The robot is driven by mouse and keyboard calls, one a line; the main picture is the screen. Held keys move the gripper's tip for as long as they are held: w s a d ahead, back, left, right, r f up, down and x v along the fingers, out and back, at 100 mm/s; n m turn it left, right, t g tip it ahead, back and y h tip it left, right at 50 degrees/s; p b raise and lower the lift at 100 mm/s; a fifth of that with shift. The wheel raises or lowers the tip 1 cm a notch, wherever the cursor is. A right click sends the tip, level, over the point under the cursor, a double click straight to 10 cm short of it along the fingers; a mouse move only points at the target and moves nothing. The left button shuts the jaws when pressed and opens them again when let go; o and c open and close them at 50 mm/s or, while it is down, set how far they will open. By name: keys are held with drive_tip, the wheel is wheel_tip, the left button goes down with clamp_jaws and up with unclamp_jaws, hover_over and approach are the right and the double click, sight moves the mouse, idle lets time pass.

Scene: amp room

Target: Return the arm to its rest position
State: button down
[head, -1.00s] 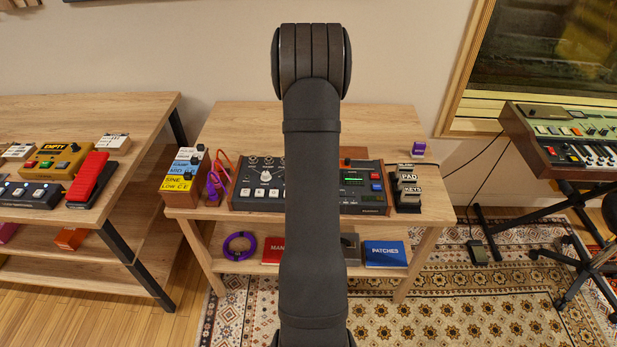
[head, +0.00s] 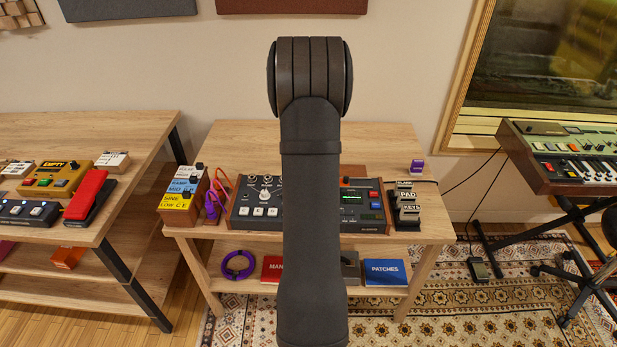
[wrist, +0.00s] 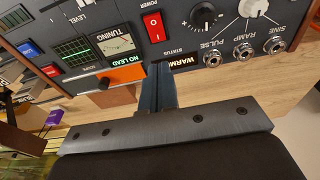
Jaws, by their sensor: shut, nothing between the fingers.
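My own dark grey arm stands upright in the middle of the head view and hides my gripper there. In the wrist view my gripper (wrist: 160,84) shows as two dark fingers pressed together, with nothing between them. Behind the fingertips is the front panel of a wood-sided synth (wrist: 205,22). It carries a red power switch, a tuning meter, a green-lit screen, several jacks, and labels reading "WARM" and "NO LEAD". I cannot tell how far the fingertips are from the panel. In the head view, the synth (head: 261,210) sits on the wooden table, partly hidden by my arm.
The wooden table (head: 235,150) is bare at the back. A pedal bench (head: 85,130) is left, a keyboard (head: 570,155) right.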

wheel_tip(320, 180, down, 7)
idle(0.4)
drive_tip(key=shift+r, duration=0.15)
wheel_tip(320, 180, up, 6)
drive_tip(key=shift+f, duration=0.1)
drive_tip(key=shift+r, duration=0.2)
wheel_tip(320, 180, down, 7)
wheel_tip(320, 180, up, 9)
drive_tip(key=s+d+r+m, duration=0.2)
drive_tip(key=s+d+r, duration=0.8)
drive_tip(key=s+r, duration=0.1)
drive_tip(key=shift+s+d+m+t, duration=0.2)
drive_tip(key=shift+s+m+t, duration=0.2)
drive_tip(key=shift+s, duration=0.05)
